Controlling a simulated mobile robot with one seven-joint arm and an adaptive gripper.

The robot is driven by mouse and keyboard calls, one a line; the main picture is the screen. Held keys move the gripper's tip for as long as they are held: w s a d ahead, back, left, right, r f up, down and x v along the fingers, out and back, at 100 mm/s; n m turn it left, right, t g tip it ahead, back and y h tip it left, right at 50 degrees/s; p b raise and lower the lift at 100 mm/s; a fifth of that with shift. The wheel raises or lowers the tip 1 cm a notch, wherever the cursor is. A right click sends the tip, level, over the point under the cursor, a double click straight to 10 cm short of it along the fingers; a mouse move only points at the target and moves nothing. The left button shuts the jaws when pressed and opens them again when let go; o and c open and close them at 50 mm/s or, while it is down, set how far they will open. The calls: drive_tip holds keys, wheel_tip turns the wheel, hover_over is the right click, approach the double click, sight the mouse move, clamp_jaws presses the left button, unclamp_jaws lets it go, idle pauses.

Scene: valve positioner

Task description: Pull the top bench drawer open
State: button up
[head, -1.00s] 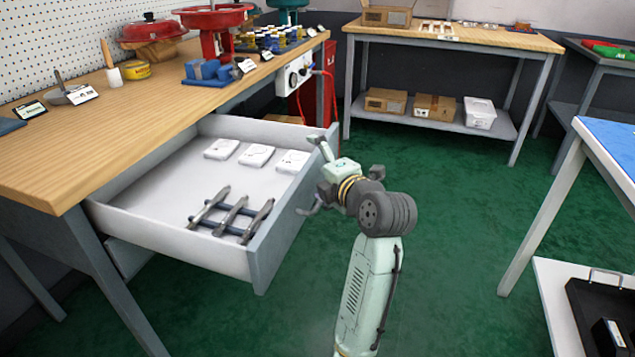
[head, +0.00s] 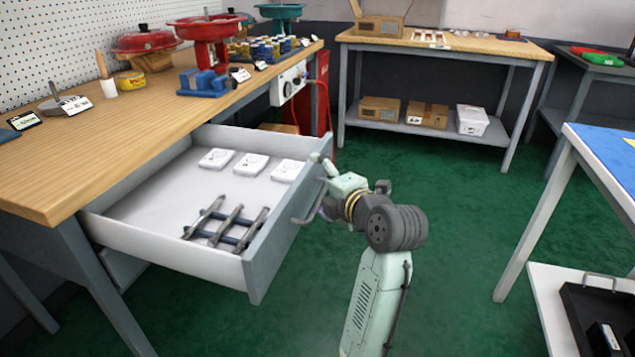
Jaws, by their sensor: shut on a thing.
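The top bench drawer (head: 170,252) is pulled well out from under the wooden-topped bench (head: 110,150) at left. Its grey front panel (head: 270,250) faces right, with a bar handle (head: 304,213) on it. My gripper (head: 322,188) is at this handle, shut on it; the exact finger contact is small and partly hidden by the wrist. Inside the drawer, several dark bar-like tools (head: 228,222) lie crossed near the front, and three white boxes (head: 250,167) lie toward the far side.
A blue-topped table (head: 600,150) stands at right, with a black tray (head: 590,310) on its lower shelf. A second wooden bench (head: 450,50) stands at the back. Green floor (head: 470,190) is clear between the drawer and the right table.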

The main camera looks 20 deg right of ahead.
drive_tip(key=shift+s+a+r, duration=0.1)
drive_tip(key=shift+s+r, duration=0.3)
drive_tip(key=shift+r, duration=0.25)
drive_tip(key=shift+s+a+r, duration=0.1)
drive_tip(key=shift+s+r, duration=0.3)
drive_tip(key=shift+r, duration=0.2)
drive_tip(key=shift+c, duration=0.2)
drive_tip(key=shift+s+r+t, duration=0.3)
drive_tip(key=shift+s, duration=0.25)
drive_tip(key=c, duration=0.8)
drive_tip(key=shift+s+d+f, duration=0.1)
drive_tip(key=shift+s+f, duration=0.15)
drive_tip(key=shift+s, duration=0.2)
drive_tip(key=shift+f+v, duration=0.2)
drive_tip(key=shift+v, duration=1.3)
drive_tip(key=shift+f+v, duration=0.15)
drive_tip(key=shift+v, duration=1.3)
drive_tip(key=shift+s, duration=0.1)
